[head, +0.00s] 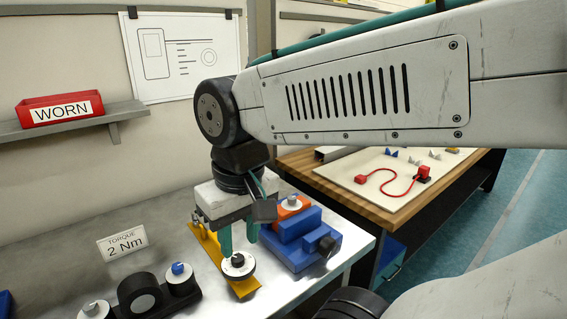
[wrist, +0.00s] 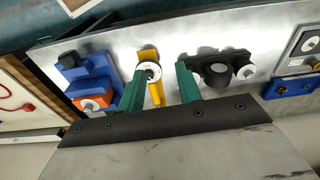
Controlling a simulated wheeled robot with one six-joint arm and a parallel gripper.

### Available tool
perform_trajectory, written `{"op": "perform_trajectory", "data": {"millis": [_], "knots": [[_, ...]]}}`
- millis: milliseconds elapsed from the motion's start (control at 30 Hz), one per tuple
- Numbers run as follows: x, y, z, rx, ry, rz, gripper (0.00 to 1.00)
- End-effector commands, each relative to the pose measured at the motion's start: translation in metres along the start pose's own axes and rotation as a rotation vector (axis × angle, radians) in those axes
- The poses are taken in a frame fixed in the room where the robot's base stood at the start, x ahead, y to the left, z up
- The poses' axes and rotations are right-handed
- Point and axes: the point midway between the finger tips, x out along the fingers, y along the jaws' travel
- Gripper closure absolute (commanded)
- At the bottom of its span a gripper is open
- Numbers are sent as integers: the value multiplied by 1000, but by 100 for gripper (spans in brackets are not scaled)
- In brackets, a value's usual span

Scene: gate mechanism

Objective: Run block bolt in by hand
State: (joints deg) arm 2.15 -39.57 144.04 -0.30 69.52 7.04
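My gripper (head: 240,242) points down over the bench with its two green fingers apart and nothing held between them. A white round bolt head with a black centre (head: 238,265) sits on a yellow bracket (head: 247,289) just below the fingers. In the wrist view the same bolt head (wrist: 149,71) shows close to the left finger of my gripper (wrist: 160,78); contact cannot be told. A second white bolt head (head: 291,203) sits on the orange part of a blue block (head: 297,257), right of the gripper. Which one is the block bolt is not marked.
A black holder (head: 144,294) with white knobs stands at the front left, near a "TORQUE 2 Nm" sign (head: 122,243). A red "WORN" bin (head: 60,108) is on a wall shelf. A wooden table with a white board (head: 388,180) stands behind right.

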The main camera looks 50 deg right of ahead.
Motion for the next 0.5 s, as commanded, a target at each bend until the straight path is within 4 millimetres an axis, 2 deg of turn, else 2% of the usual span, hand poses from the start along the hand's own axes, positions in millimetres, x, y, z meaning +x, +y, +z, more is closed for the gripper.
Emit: {"op": "perform_trajectory", "data": {"millis": [67,167,300,400,500], "knots": [[-2,16,-26,177,-18,11,65],[-3,54,-65,480,-35,27,65],[6,127,-111,917,-55,51,65],[16,179,-131,1188,-63,66,65],[27,224,-141,1402,-70,78,65]]}}
